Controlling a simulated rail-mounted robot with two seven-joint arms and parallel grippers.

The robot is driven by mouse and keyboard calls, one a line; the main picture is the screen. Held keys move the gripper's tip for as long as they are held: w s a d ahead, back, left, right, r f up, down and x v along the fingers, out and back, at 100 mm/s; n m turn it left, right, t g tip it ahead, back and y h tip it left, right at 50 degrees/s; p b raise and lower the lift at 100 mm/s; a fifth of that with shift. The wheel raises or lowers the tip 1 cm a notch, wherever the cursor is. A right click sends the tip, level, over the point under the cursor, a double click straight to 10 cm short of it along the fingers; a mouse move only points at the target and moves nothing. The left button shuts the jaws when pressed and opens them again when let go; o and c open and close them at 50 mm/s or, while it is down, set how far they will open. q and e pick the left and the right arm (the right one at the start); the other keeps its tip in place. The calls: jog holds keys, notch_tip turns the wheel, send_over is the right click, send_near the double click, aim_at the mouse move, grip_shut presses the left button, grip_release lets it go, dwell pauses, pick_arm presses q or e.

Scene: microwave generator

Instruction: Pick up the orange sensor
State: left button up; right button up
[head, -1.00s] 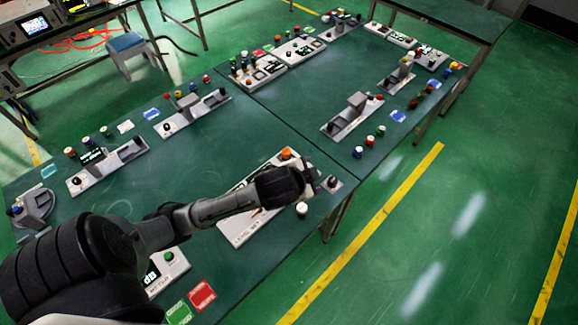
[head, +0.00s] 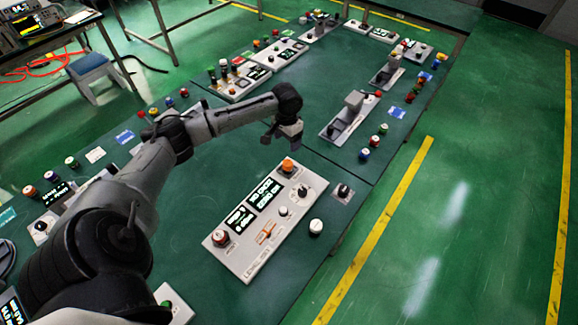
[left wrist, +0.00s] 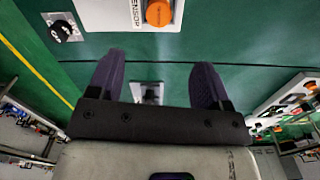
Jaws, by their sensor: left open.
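The orange sensor (head: 288,165) is a small round orange piece at the top corner of a white control panel (head: 238,263) on the green table. In the left wrist view the orange sensor (left wrist: 158,12) shows at the top edge, beside black lettering on the white panel. My left gripper (head: 281,140) hangs above the table just behind the sensor, apart from it. In the left wrist view its two dark fingers (left wrist: 158,62) are spread with nothing between them. My right gripper is not in view.
The panel also bears displays, a red button (head: 221,238) and a small orange switch (head: 266,232). A black knob (head: 343,190) on a grey plate and a white round button (head: 316,227) stand to its right. Other panels line the table's edges. The table's middle is mostly clear.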

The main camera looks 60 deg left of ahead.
pick_arm(q)
send_over(288, 163)
jog(key=f, duration=0.3)
jog(key=f+b, duration=0.1)
jog(key=f, duration=0.2)
jog(key=shift+s+a+f, duration=0.1)
jog(key=shift+a+f, duration=0.1)
jog(key=shift+f, duration=0.95)
notch_tip(288, 163, down, 5)
jog(key=shift+d+r+b, duration=0.1)
jog(key=shift+d+b, duration=0.05)
jog(key=shift+b, duration=0.3)
jog(key=shift+c, duration=1.3)
jog(key=c, duration=0.8)
jog(key=shift+r, duration=0.1)
